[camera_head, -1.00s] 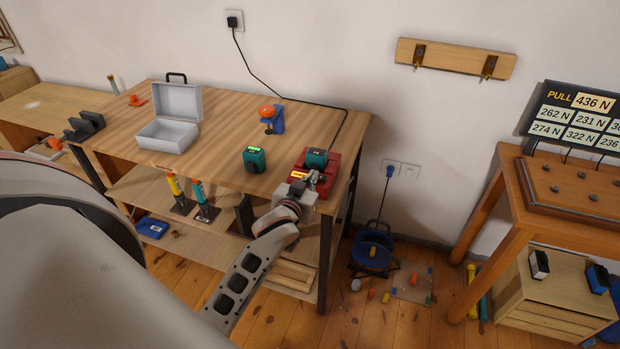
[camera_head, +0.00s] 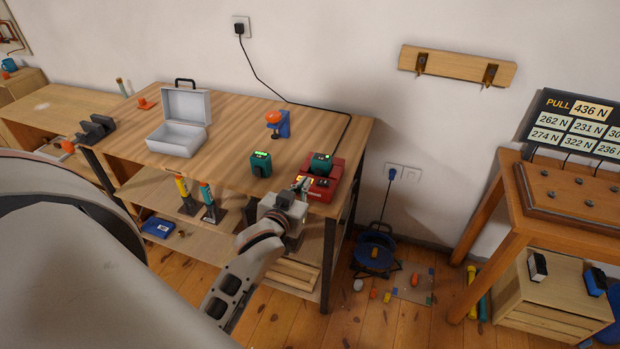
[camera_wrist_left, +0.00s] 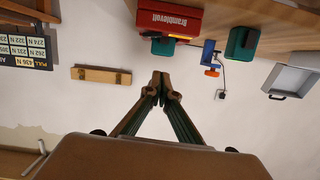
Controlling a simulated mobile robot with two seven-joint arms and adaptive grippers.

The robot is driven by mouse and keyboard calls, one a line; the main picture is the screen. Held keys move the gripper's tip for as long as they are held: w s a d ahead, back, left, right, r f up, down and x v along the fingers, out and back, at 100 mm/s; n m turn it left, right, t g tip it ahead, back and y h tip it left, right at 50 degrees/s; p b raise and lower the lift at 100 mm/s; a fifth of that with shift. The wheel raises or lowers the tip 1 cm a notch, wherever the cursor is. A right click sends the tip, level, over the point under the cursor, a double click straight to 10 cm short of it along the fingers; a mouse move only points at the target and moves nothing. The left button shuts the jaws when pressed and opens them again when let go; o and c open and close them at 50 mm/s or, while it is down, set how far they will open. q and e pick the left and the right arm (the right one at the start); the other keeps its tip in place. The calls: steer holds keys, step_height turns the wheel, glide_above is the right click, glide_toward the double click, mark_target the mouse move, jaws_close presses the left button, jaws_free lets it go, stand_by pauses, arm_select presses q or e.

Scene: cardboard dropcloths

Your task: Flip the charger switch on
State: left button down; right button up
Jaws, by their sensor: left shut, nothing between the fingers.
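My right gripper is not in view.
A second teal battery (camera_head: 261,165) stands left of the charger. A blue clamp with an orange knob (camera_head: 277,124) and an open grey case (camera_head: 180,130) are farther back. A black cable (camera_head: 262,80) runs from the wall socket across the bench.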

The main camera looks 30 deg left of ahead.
arm_select(q)
steer(key=shift+v, duration=1)
